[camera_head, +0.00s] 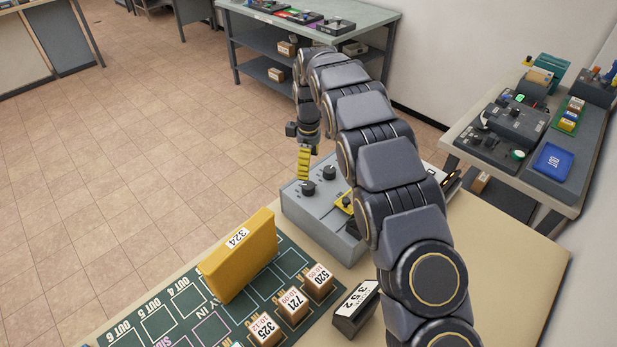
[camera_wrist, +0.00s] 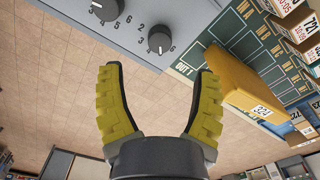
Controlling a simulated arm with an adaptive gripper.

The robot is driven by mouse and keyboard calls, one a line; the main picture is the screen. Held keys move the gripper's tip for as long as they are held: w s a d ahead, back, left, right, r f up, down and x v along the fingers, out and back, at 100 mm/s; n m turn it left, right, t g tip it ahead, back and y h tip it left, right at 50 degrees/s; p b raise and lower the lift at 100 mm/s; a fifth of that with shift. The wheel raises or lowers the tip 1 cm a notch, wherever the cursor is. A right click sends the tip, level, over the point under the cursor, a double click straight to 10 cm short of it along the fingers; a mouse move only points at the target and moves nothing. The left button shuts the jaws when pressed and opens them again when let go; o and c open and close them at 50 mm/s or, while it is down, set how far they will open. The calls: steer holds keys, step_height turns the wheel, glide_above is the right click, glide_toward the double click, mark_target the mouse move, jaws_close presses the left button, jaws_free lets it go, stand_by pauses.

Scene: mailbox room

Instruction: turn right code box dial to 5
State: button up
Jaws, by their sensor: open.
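The grey code box (camera_head: 325,222) stands on the table beyond the green mat. Two black dials show on its top: a nearer one (camera_head: 308,188) and a farther one (camera_head: 329,172). In the wrist view one dial (camera_wrist: 158,42) lies ahead, centred between the fingers, with small digits around it; its setting is too small to read surely. The other dial (camera_wrist: 106,8) is cut by the top edge. My gripper (camera_head: 304,178) has yellow fingers spread apart and empty just above the nearer dial; the wrist view also shows them (camera_wrist: 158,68). Contact with the dial is not visible.
A yellow box marked 324 (camera_head: 240,255) stands on the green mat (camera_head: 165,325), near the code box. Several small labelled parcels (camera_head: 293,305) and a dark block marked 352 (camera_head: 355,308) are closer. A yellow part (camera_head: 344,203) on the box is partly behind my arm.

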mark_target(309, 185)
step_height(309, 185, up, 4)
steer(key=shift+r, duration=0.1)
stand_by(0.4)
steer(key=s+d+r+m, duration=0.4)
steer(key=s+r, duration=0.1)
steer(key=s, duration=0.3)
steer(key=s+d+r+m, duration=0.4)
steer(key=s+r, duration=0.1)
steer(key=s, duration=0.3)
steer(key=s+d+f+m+g, duration=0.1)
steer(key=s+m, duration=0.6)
steer(key=s, duration=1.8)
steer(key=shift+s+d+f+g, duration=0.15)
steer(key=shift+d+f+g, duration=0.2)
steer(key=shift+f+g, duration=0.05)
